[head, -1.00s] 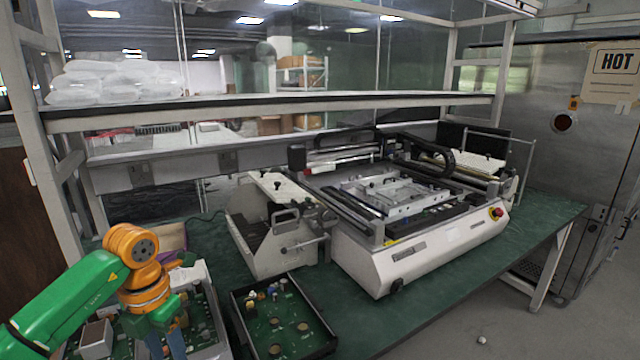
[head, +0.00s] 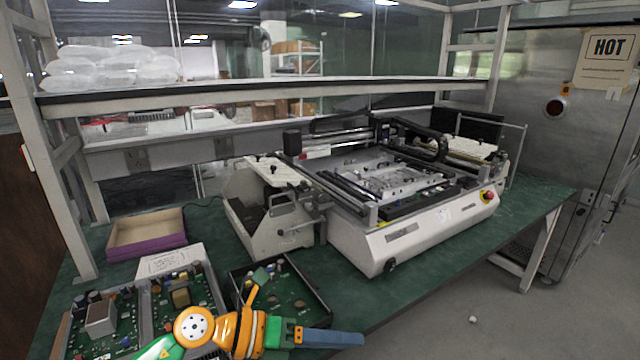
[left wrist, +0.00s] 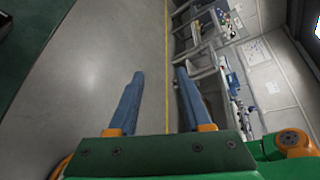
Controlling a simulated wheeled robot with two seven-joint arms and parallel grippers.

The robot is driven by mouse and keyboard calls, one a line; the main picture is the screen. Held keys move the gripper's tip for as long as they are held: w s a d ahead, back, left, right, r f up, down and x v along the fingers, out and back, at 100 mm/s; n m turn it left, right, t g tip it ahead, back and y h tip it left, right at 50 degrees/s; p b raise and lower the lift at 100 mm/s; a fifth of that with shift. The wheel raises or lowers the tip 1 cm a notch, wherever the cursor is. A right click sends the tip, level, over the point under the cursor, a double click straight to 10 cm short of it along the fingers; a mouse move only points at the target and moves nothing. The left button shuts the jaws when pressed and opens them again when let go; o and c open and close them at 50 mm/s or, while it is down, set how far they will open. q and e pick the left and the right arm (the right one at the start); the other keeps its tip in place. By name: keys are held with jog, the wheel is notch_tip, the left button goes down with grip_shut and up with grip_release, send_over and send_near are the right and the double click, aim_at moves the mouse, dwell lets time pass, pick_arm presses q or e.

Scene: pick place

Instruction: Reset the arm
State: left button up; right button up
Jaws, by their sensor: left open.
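My left arm, green and orange, comes in at the bottom of the head view. Its left gripper (head: 335,338) has blue fingers that point right, past the front edge of the table. In the left wrist view the two blue fingers (left wrist: 157,82) are apart with nothing between them, and grey floor lies beyond. My right gripper is in neither view.
A dark tray with a green circuit board (head: 285,292) lies just behind my left arm. A white tray of circuit boards (head: 215,290) is to its left. A purple-sided box (head: 150,250) stands behind. A large white machine (head: 430,233) fills the table's middle, under a shelf (head: 270,90).

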pick_arm(q)
jog(key=w+a+r+n+t+h, duration=0.25)
jog(key=r+n+t, duration=0.55)
jog(key=n+t, duration=0.6)
jog(key=s+a+f+n+g+y, duration=0.2)
jog(key=a+f+n+y, duration=1.35)
jog(key=n, duration=0.45)
jog(key=s+a+f+n+g, duration=0.1)
jog(key=s+f+n+g, duration=0.1)
jog(key=s+f+g, duration=0.6)
jog(key=s+f+n+g, duration=0.25)
jog(key=s+f, duration=0.45)
jog(key=s, duration=0.5)
notch_tip(320, 180, down, 16)
jog(key=s+r+g, duration=0.1)
jog(key=s+g, duration=0.1)
jog(key=s+a+f+y, duration=0.1)
jog(key=s+a+f, duration=0.1)
jog(key=s+f, duration=0.9)
jog(key=shift+s+a+m+g, duration=0.25)
jog(key=shift+s+m+g, duration=0.1)
jog(key=shift+s, duration=0.25)
